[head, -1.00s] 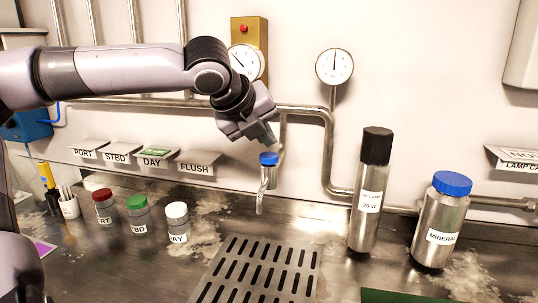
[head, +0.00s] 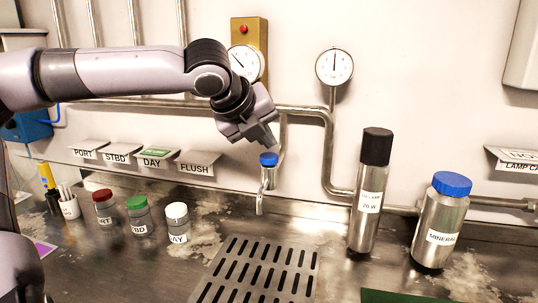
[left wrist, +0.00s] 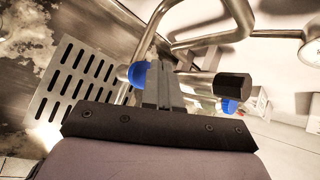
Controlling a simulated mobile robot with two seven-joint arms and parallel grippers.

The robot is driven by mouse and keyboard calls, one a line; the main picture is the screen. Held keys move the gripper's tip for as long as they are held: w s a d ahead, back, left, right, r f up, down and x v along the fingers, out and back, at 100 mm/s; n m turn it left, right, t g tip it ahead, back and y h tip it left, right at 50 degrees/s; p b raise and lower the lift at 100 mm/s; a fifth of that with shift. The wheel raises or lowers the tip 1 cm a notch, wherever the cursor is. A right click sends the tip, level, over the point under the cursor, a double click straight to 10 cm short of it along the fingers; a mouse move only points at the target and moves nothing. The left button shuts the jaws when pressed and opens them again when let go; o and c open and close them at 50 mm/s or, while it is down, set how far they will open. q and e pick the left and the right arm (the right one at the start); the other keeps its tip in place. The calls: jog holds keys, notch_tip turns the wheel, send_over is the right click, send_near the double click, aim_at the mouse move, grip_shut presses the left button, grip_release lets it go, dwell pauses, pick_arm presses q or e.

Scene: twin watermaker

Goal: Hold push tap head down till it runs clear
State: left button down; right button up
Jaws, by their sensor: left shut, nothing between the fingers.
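The push tap has a blue head (head: 269,159) on a metal body with a spout (head: 260,203) pointing down behind the slotted drain. My left gripper (head: 270,144) is shut and empty, pointing down just above the blue head. In the left wrist view, the shut fingers (left wrist: 167,88) are beside the blue head (left wrist: 136,74) and partly cover the tap. I cannot tell whether the fingertips touch the head. No water stream can be made out clearly under the spout. My right gripper is not in view.
The slotted drain (head: 262,270) lies in front of the tap. A black-capped lamp cylinder (head: 365,220) and a blue-capped mineral bottle (head: 437,235) stand to the right. Three small capped jars stand at left, including a white-capped one (head: 177,225). Pipes (head: 328,150) run along the wall behind.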

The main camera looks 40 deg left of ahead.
aim_at(265, 157)
pick_arm(q)
jog(key=shift+f, duration=0.35)
jog(key=shift+f, duration=0.55)
dwell(1.4)
dwell(1.9)
jog(key=shift+r+p, duration=1)
jog(key=shift+p, duration=0.75)
notch_tip(265, 157, up, 3)
jog(key=p, duration=0.2)
jog(key=shift+p, duration=0.4)
jog(key=shift+r, duration=1)
